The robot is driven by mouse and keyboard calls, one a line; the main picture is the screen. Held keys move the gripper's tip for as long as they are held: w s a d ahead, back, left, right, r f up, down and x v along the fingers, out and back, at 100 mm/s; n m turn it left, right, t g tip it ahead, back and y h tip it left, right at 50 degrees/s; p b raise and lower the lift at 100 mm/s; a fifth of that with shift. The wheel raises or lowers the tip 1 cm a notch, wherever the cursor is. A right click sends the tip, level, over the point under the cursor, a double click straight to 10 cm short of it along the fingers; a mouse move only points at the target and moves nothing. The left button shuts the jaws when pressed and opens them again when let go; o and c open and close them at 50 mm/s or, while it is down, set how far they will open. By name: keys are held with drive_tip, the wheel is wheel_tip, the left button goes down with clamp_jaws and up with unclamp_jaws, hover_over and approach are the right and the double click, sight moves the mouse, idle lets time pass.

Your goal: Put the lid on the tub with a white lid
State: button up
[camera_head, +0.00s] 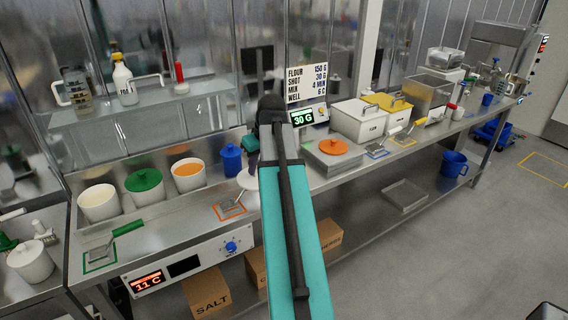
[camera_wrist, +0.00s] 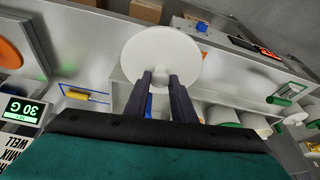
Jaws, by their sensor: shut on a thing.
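My gripper (camera_wrist: 160,80) is shut on a round white lid (camera_wrist: 158,48), gripping it at its middle. In the head view the lid's edge (camera_head: 246,181) shows left of my arm, above the counter, and my arm hides the rest of it. An open white tub (camera_head: 98,209) with pale contents stands in the counter's row of tubs, well left of the held lid. A white tub (camera_head: 30,265) with a white lid on it stands at the far lower left.
A green-lidded tub (camera_head: 146,196), an open tub with orange contents (camera_head: 189,184) and a blue tub (camera_head: 231,160) stand between the open white tub and my arm. An orange lid (camera_head: 333,147) lies on the scale. A scoop (camera_head: 231,207) lies on the orange-outlined mat.

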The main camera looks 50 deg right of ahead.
drive_tip(key=w+a+n, duration=0.1)
drive_tip(key=w+a, duration=0.2)
drive_tip(key=a, duration=0.6)
drive_tip(key=w+a, duration=0.4)
drive_tip(key=a, duration=0.5)
drive_tip(key=w+a+n, duration=0.1)
drive_tip(key=w+a, duration=0.2)
drive_tip(key=a, duration=0.7)
drive_tip(key=a+f+b, duration=0.8)
drive_tip(key=a+b, duration=0.2)
drive_tip(key=a, duration=0.3)
drive_tip(key=shift+a+f+t+y, duration=0.3)
drive_tip(key=shift+a+f, duration=0.05)
drive_tip(key=shift+s, duration=0.15)
